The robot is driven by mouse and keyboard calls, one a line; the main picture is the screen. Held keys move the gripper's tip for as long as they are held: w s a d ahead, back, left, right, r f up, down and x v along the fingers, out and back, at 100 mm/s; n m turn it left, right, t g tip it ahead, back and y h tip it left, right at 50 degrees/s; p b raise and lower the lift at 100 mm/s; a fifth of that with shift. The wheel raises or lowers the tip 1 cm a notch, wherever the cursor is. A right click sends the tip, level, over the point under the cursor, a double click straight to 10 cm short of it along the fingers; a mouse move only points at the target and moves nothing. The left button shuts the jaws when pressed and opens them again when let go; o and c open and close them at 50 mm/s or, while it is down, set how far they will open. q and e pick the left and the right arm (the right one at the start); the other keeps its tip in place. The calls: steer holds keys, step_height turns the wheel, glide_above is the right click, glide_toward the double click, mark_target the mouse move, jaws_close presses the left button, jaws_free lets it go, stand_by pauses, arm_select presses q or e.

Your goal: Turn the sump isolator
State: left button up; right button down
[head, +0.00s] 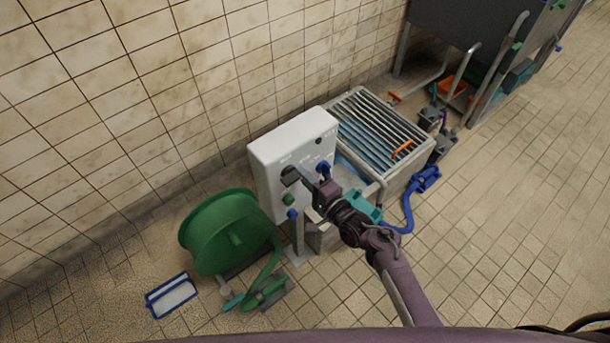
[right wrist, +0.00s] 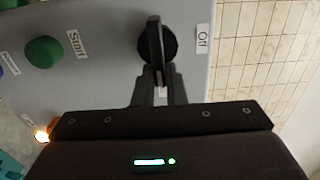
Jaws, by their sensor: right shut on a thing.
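The sump isolator is a black rotary handle on a round black base (right wrist: 172,45), on the face of a light grey control box (head: 270,150). In the right wrist view the handle stands nearly upright in the picture, with an "Off" label to its right. My right gripper (right wrist: 159,88) is shut on the handle's near end. In the head view the right gripper (head: 298,176) reaches the box's face from the lower right and hides most of the isolator. My left gripper is not in view.
A green Start button (right wrist: 44,52) and a glowing orange lamp (right wrist: 41,136) are on the same face. A green hose reel (head: 215,232) stands left of the box. A slatted grate (head: 372,125) and blue hose (head: 409,210) lie right. Tiled floor at right is clear.

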steer(key=c, duration=1.5)
jaws_free()
steer(key=v, duration=0.8)
steer(key=shift+b, duration=0.35)
steer(key=s+d+f+n+g+h, duration=0.2)
steer(key=s+f, duration=0.3)
steer(key=f, duration=0.4)
steer(key=s+d+f+n+g+h, duration=0.2)
steer(key=s+f, duration=0.2)
steer(key=f, duration=0.5)
steer(key=s+d+f+n+g+h, duration=0.1)
steer(key=s+f+n+g+h, duration=0.15)
steer(key=s+f, duration=0.45)
steer(key=s+d+f+n+g+h, duration=0.1)
steer(key=s+d+f+n+g, duration=0.1)
steer(key=s+f, duration=0.3)
steer(key=s+d+f+n+g+h, duration=0.1)
steer(key=s+d+f, duration=0.3)
steer(key=s, duration=0.5)
steer(key=s+d+f+n+g+h, duration=0.2)
steer(key=s+d+f+n+g, duration=0.2)
steer(key=s, duration=0.4)
steer(key=shift+d+f, duration=0.4)
steer(key=shift+f, duration=0.4)
